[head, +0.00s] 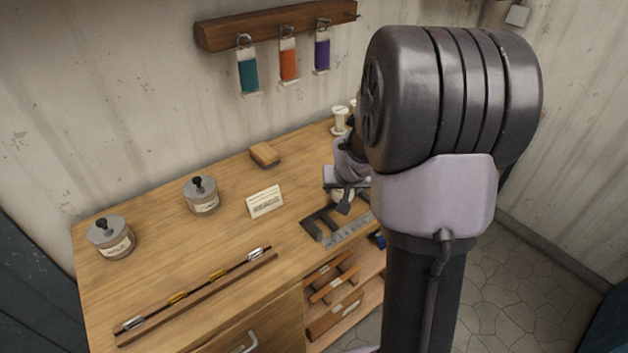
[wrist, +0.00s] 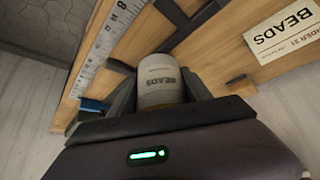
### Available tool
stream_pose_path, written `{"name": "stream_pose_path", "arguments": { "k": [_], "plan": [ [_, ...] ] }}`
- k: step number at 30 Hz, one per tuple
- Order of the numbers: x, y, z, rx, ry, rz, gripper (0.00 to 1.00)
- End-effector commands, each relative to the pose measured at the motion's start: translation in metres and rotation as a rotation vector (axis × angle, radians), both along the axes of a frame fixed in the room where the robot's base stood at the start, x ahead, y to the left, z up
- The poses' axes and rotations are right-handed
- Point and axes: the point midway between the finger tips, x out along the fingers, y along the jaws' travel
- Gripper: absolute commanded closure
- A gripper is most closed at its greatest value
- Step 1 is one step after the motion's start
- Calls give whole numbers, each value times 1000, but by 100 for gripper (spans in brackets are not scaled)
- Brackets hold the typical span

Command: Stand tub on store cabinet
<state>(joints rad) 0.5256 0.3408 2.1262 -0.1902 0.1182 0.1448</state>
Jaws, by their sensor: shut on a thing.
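In the head view my gripper (head: 346,197) is over the right part of the wooden bench top (head: 165,245). Only a small part of the tub shows there, and I cannot tell if it touches the wood. No separate store cabinet is clearly identifiable. The wooden unit under the top has a drawer with a handle (head: 238,343) and an open shelf.
Two grey lidded pots (head: 111,238) (head: 201,195) stand at the left. A BEADS card (head: 265,201), a wooden block (head: 265,154) and a rod on a rack (head: 195,295) lie on top. A dark square (head: 318,228) and steel ruler (head: 352,229) lie near my gripper.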

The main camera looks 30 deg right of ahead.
Motion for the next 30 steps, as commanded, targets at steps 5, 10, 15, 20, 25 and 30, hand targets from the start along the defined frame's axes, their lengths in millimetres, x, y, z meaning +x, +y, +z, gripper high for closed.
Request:
{"name": "stream_pose_path", "arguments": {
  "k": [5,10,15,20,25,30],
  "plan": [
    [37,-34,-6,0,-3,-6,95],
    [82,-74,-13,-1,-3,-5,95],
    [109,-97,-14,-1,-1,-1,95],
    [117,-105,-27,1,0,-2,95],
    [117,-104,-52,0,0,-1,95],
    [117,-104,-49,-1,-1,-1,95]
  ]
}}
